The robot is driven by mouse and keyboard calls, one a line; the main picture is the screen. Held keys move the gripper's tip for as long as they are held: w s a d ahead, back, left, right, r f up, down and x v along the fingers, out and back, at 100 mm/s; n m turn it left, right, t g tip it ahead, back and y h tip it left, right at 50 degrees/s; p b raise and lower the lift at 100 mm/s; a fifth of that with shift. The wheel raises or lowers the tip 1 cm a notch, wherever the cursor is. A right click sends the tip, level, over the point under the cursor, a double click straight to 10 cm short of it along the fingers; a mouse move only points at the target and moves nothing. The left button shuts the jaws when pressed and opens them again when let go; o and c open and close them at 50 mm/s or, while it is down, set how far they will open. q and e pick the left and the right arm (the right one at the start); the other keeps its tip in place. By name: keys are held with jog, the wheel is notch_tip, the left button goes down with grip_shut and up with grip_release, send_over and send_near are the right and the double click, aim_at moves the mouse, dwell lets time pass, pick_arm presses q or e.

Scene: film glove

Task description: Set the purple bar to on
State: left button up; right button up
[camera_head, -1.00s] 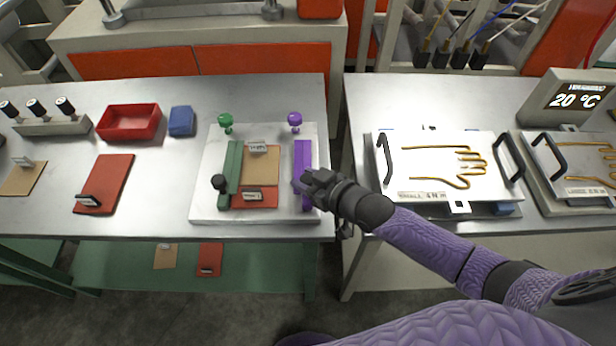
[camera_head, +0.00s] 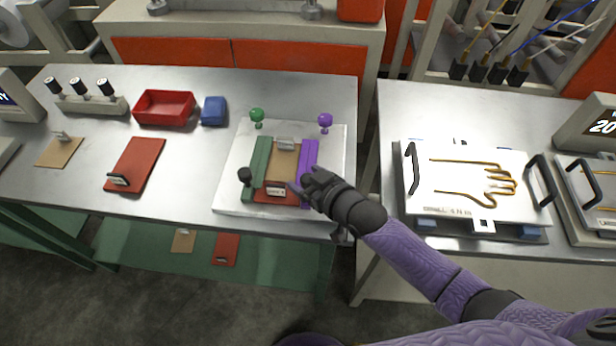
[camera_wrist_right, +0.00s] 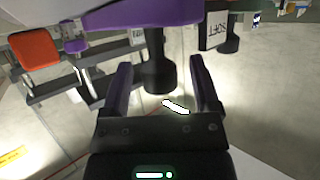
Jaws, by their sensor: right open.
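The purple bar (camera_head: 311,155) lies along the right side of a pale plate (camera_head: 228,192), beside the tan and red pieces, with little or no gap. In the right wrist view the purple bar (camera_wrist_right: 150,14) crosses the top, and a black knob (camera_wrist_right: 158,77) sticks out from it. My left gripper is not in view.
A green bar (camera_head: 262,160) with a black knob (camera_head: 245,176) lies left of the tan piece (camera_head: 284,164). A green knob (camera_head: 257,115) and a purple knob (camera_head: 325,121) stand behind. A glove-outline plate (camera_head: 450,205) sits on the right table.

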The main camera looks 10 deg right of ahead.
jog(key=p+v, duration=0.3)
jog(key=v, duration=0.7)
